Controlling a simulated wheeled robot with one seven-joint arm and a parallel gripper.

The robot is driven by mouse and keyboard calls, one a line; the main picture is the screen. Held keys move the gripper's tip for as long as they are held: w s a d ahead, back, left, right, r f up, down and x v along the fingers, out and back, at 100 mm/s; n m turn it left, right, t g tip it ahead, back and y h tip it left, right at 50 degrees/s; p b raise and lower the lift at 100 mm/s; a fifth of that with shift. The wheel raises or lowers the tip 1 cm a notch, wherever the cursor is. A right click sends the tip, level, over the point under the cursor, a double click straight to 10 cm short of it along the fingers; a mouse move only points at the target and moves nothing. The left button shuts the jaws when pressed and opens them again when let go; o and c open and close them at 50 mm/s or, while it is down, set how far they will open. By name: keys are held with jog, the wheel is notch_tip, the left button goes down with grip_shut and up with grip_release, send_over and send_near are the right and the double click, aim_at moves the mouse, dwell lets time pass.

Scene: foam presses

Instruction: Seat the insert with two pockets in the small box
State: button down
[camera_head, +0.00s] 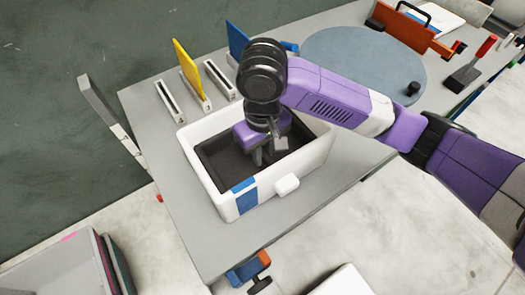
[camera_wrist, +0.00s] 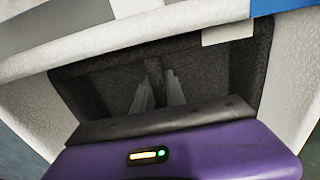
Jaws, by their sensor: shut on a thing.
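The small box (camera_head: 205,185) is white with a blue stripe and a white tab on its near side, and it stands open on the grey table. The dark grey foam insert (camera_head: 217,158) lies inside its walls, below the rim. In the wrist view the insert (camera_wrist: 245,75) shows a central rib with a hollow on each side. My gripper (camera_wrist: 158,88) reaches down into the box, its two fingers shut on this rib. In the head view my gripper (camera_head: 263,153) hides part of the insert. I cannot tell whether the insert touches the box floor.
Slotted holders stand behind the box, with a yellow panel (camera_head: 187,68) and a blue panel (camera_head: 237,42). A round blue-grey mat (camera_head: 365,60) lies to the right with a black knob (camera_head: 413,88). A clamp (camera_head: 250,270) sits at the table's near edge. A grey bin (camera_head: 62,265) stands lower left.

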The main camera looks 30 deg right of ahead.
jog(key=shift+f, duration=0.15)
jog(key=c, duration=1.3)
grip_release()
notch_tip(320, 180, up, 8)
jog(key=shift+f+p, duration=0.1)
jog(key=shift+p, duration=0.65)
